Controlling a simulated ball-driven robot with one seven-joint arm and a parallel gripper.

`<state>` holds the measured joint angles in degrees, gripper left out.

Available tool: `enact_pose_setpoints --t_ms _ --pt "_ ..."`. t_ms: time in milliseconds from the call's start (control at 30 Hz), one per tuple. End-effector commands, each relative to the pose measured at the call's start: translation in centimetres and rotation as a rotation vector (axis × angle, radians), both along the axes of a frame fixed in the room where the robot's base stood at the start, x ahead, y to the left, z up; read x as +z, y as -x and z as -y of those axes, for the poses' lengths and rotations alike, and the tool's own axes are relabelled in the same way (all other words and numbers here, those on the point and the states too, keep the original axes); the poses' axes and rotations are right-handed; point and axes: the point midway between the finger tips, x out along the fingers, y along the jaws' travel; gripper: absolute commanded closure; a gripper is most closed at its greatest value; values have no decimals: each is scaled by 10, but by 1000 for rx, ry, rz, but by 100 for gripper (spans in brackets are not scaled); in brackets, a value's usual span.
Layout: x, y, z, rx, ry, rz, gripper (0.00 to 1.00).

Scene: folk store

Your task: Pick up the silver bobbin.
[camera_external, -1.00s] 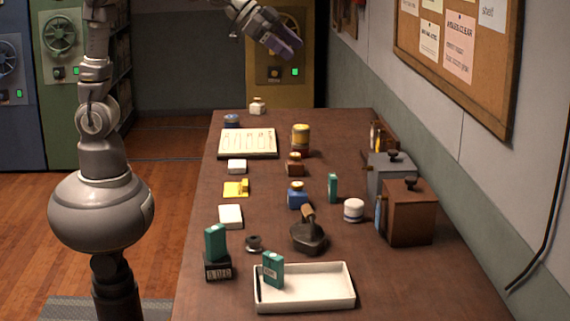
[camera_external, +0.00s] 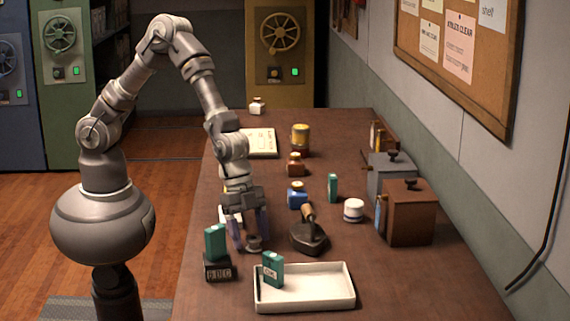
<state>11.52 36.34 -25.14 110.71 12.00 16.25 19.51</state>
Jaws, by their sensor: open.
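The silver bobbin (camera_external: 254,243), a small dark grey spool, stands on the table between the date block and the flat iron. My gripper (camera_external: 248,246) points down at it with its fingers open. One finger shows on each side of the bobbin, low near the table top. I cannot tell whether either finger touches it.
The black date block (camera_external: 217,271) carries a teal box (camera_external: 215,242) just left of my gripper. The dark iron (camera_external: 309,236) stands close on the right. A white tray (camera_external: 330,290) with a teal box (camera_external: 272,269) lies in front. A white box is partly hidden behind my gripper.

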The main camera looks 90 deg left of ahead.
Motion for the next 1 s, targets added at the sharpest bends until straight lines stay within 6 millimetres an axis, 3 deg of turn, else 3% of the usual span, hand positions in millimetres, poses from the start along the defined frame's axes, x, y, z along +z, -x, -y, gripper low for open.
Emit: enact_pose_setpoints --t_ms 67,267,533,833,1000 --pt "-8 -2 3 0 1 2 32" --pt "-6 -2 3 2 1 2 32" --pt "-6 -2 3 2 1 2 92" --pt "-5 -2 3 2 1 2 92" --pt "9 -3 3 2 0 2 92"
